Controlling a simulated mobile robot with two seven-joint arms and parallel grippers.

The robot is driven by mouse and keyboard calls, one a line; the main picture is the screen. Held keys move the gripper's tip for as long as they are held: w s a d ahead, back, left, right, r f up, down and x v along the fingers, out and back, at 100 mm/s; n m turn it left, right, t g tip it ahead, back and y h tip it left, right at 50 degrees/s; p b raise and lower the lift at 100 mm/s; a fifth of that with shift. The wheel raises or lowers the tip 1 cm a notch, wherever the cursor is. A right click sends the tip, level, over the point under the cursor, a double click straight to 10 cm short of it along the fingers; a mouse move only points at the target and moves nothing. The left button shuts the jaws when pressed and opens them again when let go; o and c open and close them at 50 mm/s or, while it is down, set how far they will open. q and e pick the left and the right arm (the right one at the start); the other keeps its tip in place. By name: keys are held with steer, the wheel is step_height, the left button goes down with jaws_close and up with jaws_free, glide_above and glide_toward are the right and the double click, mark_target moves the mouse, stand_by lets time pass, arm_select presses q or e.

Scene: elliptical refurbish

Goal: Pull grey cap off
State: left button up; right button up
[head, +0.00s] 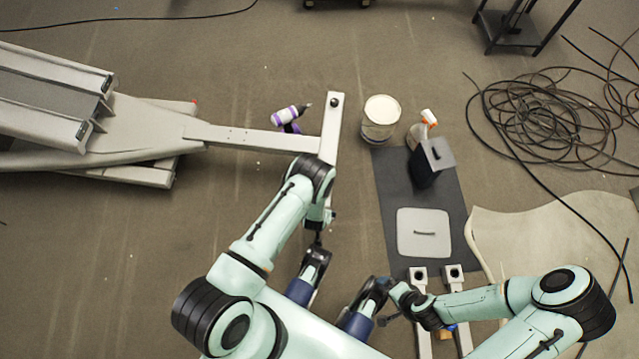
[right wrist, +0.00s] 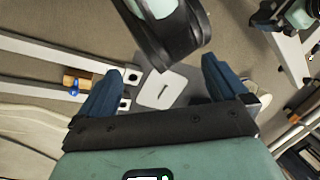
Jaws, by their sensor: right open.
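I cannot make out a separate grey cap. The pale frame's crossbar (head: 333,118) has a dark hole near its far end, and its near end is hidden behind my left arm. My left gripper (head: 302,288) points down near the crossbar's near end; its jaw gap does not show. My right gripper (head: 356,318) is at lower middle, to the right of the left one. In the right wrist view its blue fingers (right wrist: 162,70) are wide apart with nothing held between them. Two pale beams (head: 419,273) with holed square ends lie to its right and also show in the wrist view (right wrist: 105,69).
A dark mat (head: 388,185) holds a pale square plate (head: 424,233) and a black box (head: 431,163). Coiled cable (head: 545,120) lies right.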

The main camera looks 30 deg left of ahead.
arm_select(q)
steer(key=shift+x, duration=0.95)
arm_select(e)
steer(key=shift+w+d+f, duration=0.25)
steer(key=shift+w+f, duration=0.15)
steer(key=shift+w, duration=0.2)
arm_select(q)
steer(key=shift+r, duration=0.1)
steer(key=c, duration=1.5)
steer(key=shift+o, duration=0.2)
arm_select(e)
steer(key=shift+r, duration=0.1)
